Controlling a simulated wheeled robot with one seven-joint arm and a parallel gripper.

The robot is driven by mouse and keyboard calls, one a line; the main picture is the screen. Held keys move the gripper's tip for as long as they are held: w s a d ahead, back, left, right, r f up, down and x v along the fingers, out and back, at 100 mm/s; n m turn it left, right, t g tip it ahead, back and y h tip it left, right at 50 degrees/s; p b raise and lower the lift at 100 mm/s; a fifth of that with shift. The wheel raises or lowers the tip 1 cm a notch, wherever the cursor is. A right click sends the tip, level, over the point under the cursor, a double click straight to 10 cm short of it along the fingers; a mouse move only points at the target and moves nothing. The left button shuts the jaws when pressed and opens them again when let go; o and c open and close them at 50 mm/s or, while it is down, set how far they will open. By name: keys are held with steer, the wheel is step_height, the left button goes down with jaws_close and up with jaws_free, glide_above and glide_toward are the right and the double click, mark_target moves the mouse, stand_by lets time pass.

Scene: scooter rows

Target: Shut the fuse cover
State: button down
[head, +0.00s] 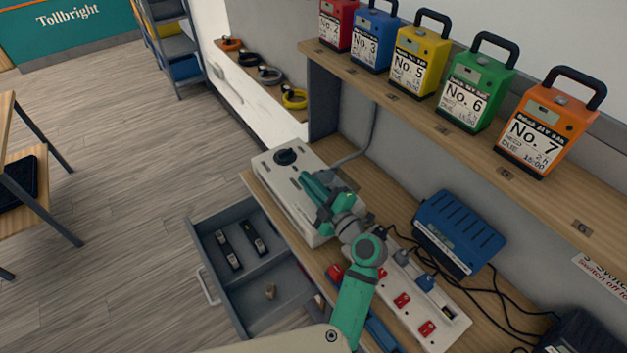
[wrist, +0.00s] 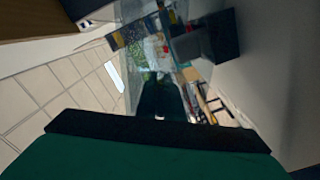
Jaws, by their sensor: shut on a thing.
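The pale grey fuse box (head: 272,168) with a black knob (head: 286,157) lies on the bench in the head view. My green and dark gripper (head: 318,196) is over the right part of this box, low and close to its top. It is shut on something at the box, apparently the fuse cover. The cover's outline and angle are mostly hidden behind my gripper, so I cannot tell how far open it stands. In the wrist view a green and black part of my gripper (wrist: 160,145) fills the bottom.
An open grey drawer (head: 290,288) with small dark items juts out below the bench. A white power strip (head: 392,295) with red switches, a blue charger (head: 458,234) and cables lie right of my arm. Coloured battery packs (head: 480,95) stand on the shelf above.

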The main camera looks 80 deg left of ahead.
steer(key=shift+s+f, duration=0.1)
steer(key=c, duration=1.9)
jaws_free()
steer(key=v, duration=1.1)
steer(key=shift+a, duration=0.1)
steer(key=shift+v, duration=4.35)
